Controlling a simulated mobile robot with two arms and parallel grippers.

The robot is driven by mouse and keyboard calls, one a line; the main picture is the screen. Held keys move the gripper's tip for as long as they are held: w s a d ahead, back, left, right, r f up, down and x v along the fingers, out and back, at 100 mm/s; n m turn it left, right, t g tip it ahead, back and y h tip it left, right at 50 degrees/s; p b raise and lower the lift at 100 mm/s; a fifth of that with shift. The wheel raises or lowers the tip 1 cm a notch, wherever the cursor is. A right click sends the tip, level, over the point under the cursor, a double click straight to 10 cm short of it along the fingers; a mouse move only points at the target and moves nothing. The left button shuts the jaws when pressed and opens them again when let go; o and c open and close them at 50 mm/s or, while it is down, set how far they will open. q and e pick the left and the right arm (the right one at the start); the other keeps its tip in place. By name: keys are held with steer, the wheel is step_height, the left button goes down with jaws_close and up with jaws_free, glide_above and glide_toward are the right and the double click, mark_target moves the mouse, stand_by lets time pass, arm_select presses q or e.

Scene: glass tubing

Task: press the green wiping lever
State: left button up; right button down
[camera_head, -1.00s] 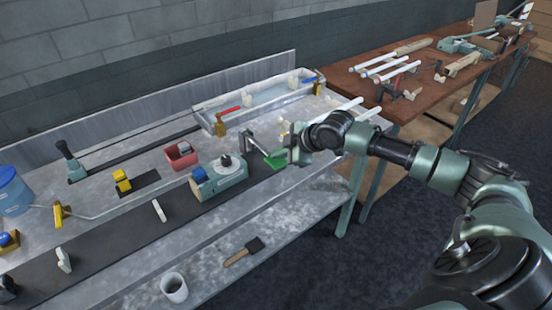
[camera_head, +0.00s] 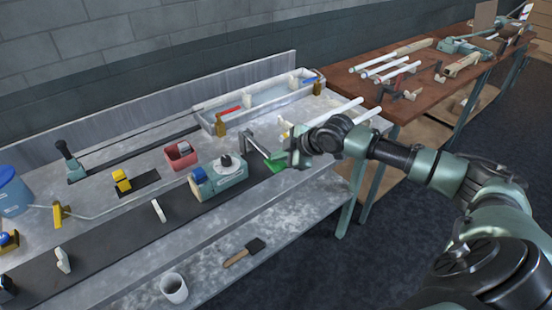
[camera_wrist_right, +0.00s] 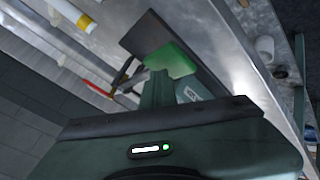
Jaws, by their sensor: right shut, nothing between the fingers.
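The green wiping lever (camera_head: 276,163) is a flat green pad at the end of a grey metal arm (camera_head: 257,146), at the right end of the bench. My right gripper (camera_head: 292,156) is shut and empty, immediately right of the green pad. In the right wrist view the green pad (camera_wrist_right: 172,60) is right at the tips of my shut fingers (camera_wrist_right: 157,88), which overlap its near edge. I cannot tell for certain whether they touch it. My left gripper is out of view.
A teal machine (camera_head: 219,176) stands left of the lever on a dark strip. A shallow tray (camera_head: 264,99) with a red-handled valve lies behind. White tubes (camera_head: 337,111) lie to the right. A brush (camera_head: 245,252) and a white cup (camera_head: 174,288) are on the lower shelf.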

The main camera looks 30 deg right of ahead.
steer(key=shift+s+f+b, duration=0.1)
steer(key=shift+f+b, duration=0.35)
steer(key=shift+f, duration=0.85)
stand_by(0.7)
steer(key=shift+r, duration=0.15)
stand_by(0.4)
steer(key=shift+r+p, duration=2.65)
steer(key=shift+p, duration=0.05)
step_height(320, 180, up, 5)
steer(key=p, duration=0.5)
